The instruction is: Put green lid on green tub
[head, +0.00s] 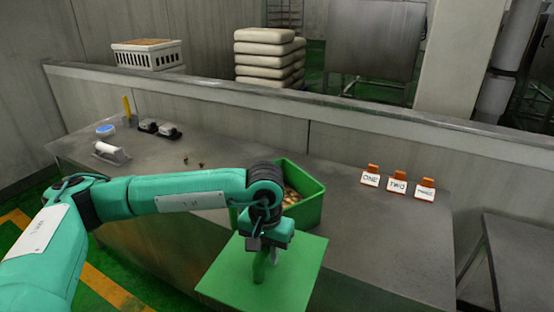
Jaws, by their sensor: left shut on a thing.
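The green lid (232,275) is a flat square plate in the lower middle of the head view. My left gripper (265,258) is above it and shut on the lid's upright green handle. The lid is in front of the green tub (309,206) and hides part of its near side. The tub stands uncovered on the steel table, with small brownish round things (291,196) inside. My left wrist hides the tub's left part. My right gripper is not in view.
The steel table (345,235) has free room right of the tub. Orange-and-white signs (398,186) stand on its right part. A white roll (110,152), a blue-topped container (105,130) and small dark devices (158,129) are at left. A low wall (260,97) runs behind.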

